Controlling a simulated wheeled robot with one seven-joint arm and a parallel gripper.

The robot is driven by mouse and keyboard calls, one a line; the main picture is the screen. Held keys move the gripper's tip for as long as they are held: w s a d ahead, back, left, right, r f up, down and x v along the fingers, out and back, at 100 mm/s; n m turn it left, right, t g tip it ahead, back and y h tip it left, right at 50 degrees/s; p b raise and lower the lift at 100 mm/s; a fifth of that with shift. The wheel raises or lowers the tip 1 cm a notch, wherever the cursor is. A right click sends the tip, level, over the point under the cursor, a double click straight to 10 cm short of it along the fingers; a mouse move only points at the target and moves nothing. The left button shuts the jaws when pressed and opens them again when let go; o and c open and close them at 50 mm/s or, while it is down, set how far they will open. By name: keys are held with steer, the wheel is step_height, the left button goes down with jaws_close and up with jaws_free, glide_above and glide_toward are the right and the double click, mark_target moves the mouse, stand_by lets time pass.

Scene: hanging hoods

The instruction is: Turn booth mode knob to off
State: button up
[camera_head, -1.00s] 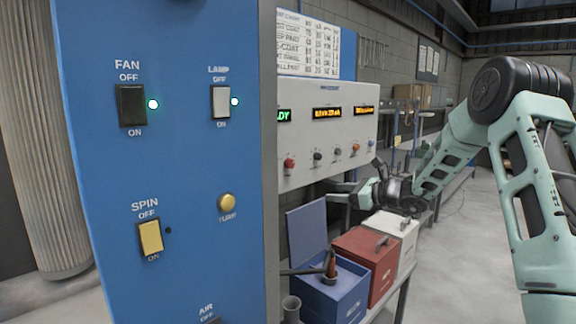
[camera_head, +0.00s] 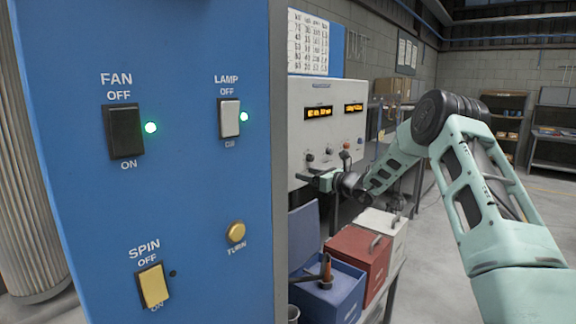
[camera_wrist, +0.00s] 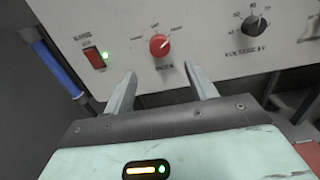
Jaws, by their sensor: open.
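The grey control panel (camera_head: 345,95) stands beyond the blue panel in the head view. In the wrist view a round red knob (camera_wrist: 159,45) sits on the grey panel, with small position labels around its top and a blurred label below that may read MODE. Its light pointer mark seems turned to the upper right. My gripper (camera_wrist: 160,72) is open and empty, its fingers below and to either side of the red knob, apart from it. In the head view my gripper (camera_head: 318,178) is close to the panel's lower left; the blue panel hides that red knob there.
In the wrist view a red rocker switch (camera_wrist: 95,57) with a green light is at left and a black voltage knob (camera_wrist: 256,26) at right. Below the arm stand a blue box (camera_head: 330,298), a red box (camera_head: 358,262) and a white box (camera_head: 384,232). The blue panel (camera_head: 190,180) is near at left.

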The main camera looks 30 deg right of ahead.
steer(key=p+x, duration=0.3)
steer(key=x, duration=0.6)
steer(key=shift+w, duration=0.1)
steer(key=shift+f, duration=0.1)
steer(key=c, duration=1)
